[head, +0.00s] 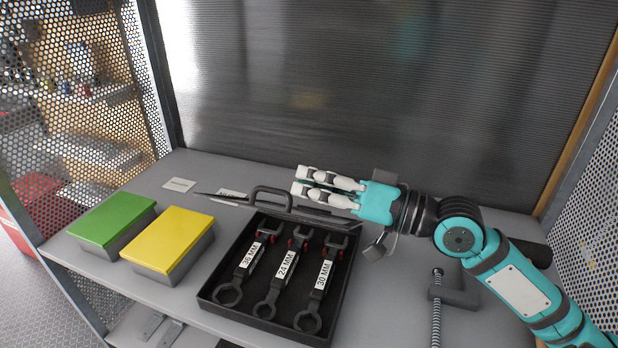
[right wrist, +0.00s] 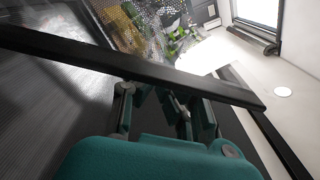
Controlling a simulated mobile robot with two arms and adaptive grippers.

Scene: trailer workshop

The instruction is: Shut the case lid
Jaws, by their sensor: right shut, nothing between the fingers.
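The black case (head: 212,297) lies open on the grey bench, with several wrenches labelled by size inside. Its dark lid (head: 335,219) is raised at the back of the case and seen nearly edge-on, so its exact angle is hard to tell. A dark handle (head: 270,190) stands by its left part. My right gripper (head: 299,180) is shut and empty, fingers pointing left, just above and behind the lid in the head view; contact is unclear. In the right wrist view a dark bar (right wrist: 130,66), probably the lid's edge, crosses before the fingers. My left gripper is out of view.
A green-lidded box (head: 112,217) and a yellow-lidded box (head: 168,240) stand left of the case. A clamp (head: 455,293) lies at the right. Small cards (head: 179,185) lie at the back. A ribbed wall (head: 350,90) rises behind the bench.

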